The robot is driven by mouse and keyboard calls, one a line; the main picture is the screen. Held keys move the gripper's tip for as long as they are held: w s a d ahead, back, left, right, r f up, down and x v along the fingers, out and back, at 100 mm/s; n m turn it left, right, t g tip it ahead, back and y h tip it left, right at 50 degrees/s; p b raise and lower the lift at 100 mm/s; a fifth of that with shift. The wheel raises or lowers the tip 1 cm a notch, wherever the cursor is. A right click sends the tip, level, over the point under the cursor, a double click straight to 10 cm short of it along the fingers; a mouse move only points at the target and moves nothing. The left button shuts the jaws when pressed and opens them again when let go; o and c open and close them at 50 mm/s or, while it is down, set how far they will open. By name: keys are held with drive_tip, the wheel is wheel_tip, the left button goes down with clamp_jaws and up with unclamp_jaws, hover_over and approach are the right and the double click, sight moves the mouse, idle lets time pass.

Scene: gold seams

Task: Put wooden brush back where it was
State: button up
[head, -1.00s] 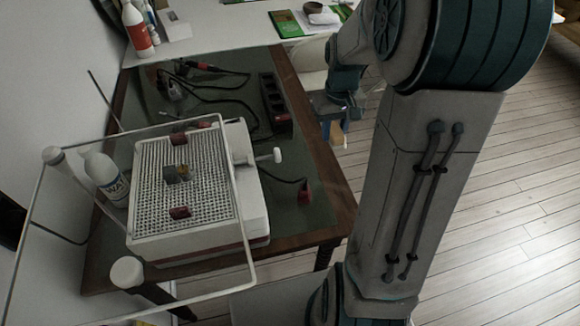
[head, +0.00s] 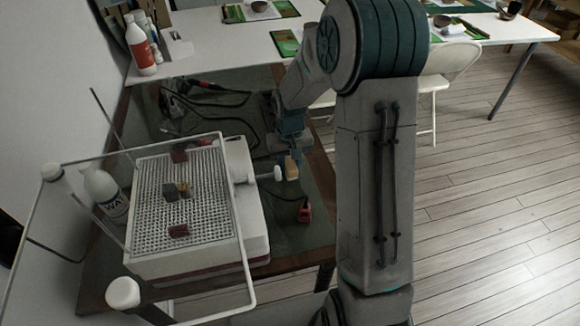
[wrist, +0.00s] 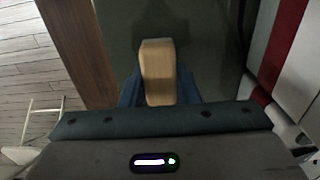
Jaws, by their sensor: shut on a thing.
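The wooden brush (head: 291,168) is a pale wooden block in the head view, below my blue gripper (head: 291,153). In the wrist view the brush (wrist: 158,68) stands out between the two blue fingers of my gripper (wrist: 159,88), which is shut on it. The brush is over the right part of the dark green table top (head: 287,228), to the right of the white grinder. I cannot tell how high it is above the table. Part of the brush is hidden between the fingers.
A white grinder (head: 255,222) with a grid top (head: 205,210) fills the table's left part, with a thin white frame around it. A red plug (head: 304,212) and cables lie on the table. A white bottle (head: 104,190) stands left. A white table (head: 210,40) is behind.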

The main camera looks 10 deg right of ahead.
drive_tip(key=shift+f, duration=0.75)
drive_tip(key=shift+f, duration=0.15)
drive_tip(key=o, duration=0.9)
drive_tip(key=shift+o, duration=0.2)
